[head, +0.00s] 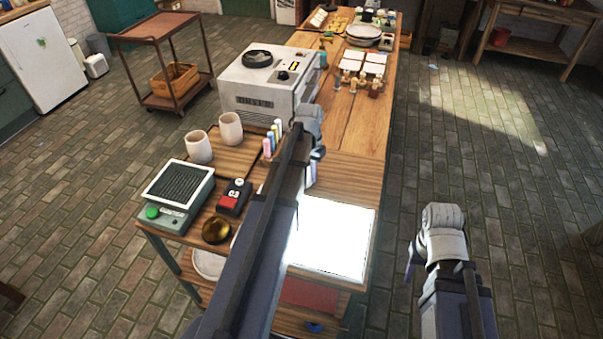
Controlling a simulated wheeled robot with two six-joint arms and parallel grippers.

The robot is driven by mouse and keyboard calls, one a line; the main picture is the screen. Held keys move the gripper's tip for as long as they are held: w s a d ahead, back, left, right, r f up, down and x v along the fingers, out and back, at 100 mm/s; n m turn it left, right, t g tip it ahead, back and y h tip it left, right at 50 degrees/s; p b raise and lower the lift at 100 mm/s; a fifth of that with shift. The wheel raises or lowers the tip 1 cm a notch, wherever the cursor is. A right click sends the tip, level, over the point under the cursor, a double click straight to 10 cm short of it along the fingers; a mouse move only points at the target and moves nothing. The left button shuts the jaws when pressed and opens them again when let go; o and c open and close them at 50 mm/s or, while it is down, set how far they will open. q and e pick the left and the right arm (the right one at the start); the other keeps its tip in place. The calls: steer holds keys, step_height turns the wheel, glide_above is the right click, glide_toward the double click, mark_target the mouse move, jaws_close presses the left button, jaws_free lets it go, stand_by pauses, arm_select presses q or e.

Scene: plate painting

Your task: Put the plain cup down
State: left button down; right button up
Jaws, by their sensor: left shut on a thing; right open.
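Two plain pale cups stand upright on the table's left side, a nearer cup (198,147) and a farther cup (230,129). My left arm crosses the middle of the view, and my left gripper (317,155) is over the table, right of these cups. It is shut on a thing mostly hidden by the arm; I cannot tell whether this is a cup. A small pale bluish piece shows beside its wrist. My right gripper (412,264) is open, out over the floor right of the table.
Near the cups are a grey device with a ribbed top (180,184), a red-buttoned box (234,196), a brass bowl (216,230) and coloured sticks (268,146). A white oven-like machine (262,84) stands behind. A bright white panel (335,238) lies right of my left arm. Bare wood (352,172) lies beyond it.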

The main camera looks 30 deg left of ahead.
arm_select(q)
steer(key=shift+r, duration=0.1)
stand_by(0.4)
step_height(320, 180, up, 10)
steer(key=p, duration=1)
